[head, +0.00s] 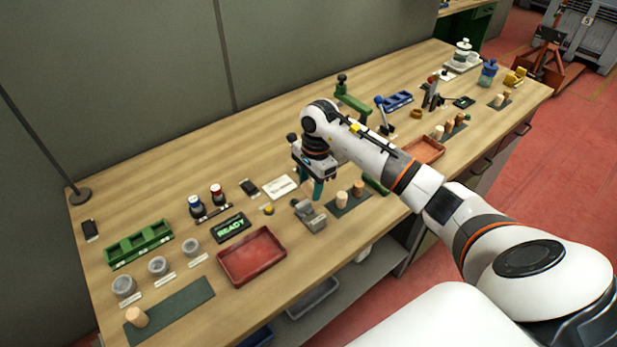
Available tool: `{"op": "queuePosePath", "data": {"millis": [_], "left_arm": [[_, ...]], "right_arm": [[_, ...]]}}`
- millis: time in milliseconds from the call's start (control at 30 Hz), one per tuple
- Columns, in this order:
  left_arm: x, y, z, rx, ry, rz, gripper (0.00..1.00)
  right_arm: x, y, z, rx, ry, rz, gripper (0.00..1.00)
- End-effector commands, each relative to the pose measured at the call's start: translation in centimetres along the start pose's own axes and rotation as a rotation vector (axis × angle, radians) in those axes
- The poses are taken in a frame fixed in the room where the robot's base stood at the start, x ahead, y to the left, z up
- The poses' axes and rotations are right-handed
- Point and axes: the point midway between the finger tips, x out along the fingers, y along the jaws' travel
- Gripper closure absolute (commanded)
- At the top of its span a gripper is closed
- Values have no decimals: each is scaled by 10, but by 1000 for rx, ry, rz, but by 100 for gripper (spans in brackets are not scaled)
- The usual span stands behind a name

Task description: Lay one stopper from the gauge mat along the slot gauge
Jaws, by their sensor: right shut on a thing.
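My right gripper (310,186) hangs over the middle of the bench with its teal fingers pointing down. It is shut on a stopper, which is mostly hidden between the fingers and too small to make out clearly. A grey metal block (310,216), which looks like the slot gauge, stands just below the gripper in the picture. To its right is a dark mat (341,211), which looks like the gauge mat. Two pale cork stoppers, one nearer (341,199) and one farther (358,188), stand upright on it. My left gripper is not in view.
A red tray (252,257) and a READY display (231,228) lie left of the grey block. A green long mat (170,311) with one stopper (136,317) is at front left. Another red tray (425,149) and stoppers lie right, beyond my arm.

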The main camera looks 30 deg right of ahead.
Motion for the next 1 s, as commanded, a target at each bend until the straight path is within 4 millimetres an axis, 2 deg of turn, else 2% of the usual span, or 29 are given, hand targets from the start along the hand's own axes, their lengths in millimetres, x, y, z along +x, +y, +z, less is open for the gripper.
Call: {"op": "queuePosePath", "data": {"millis": [167,700,1000], "left_arm": [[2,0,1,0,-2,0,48],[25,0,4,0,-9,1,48],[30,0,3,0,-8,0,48]], "right_arm": [[6,0,1,-28,3,-1,79],[51,-1,6,-25,3,-1,79],[60,0,7,-26,2,0,79]]}}
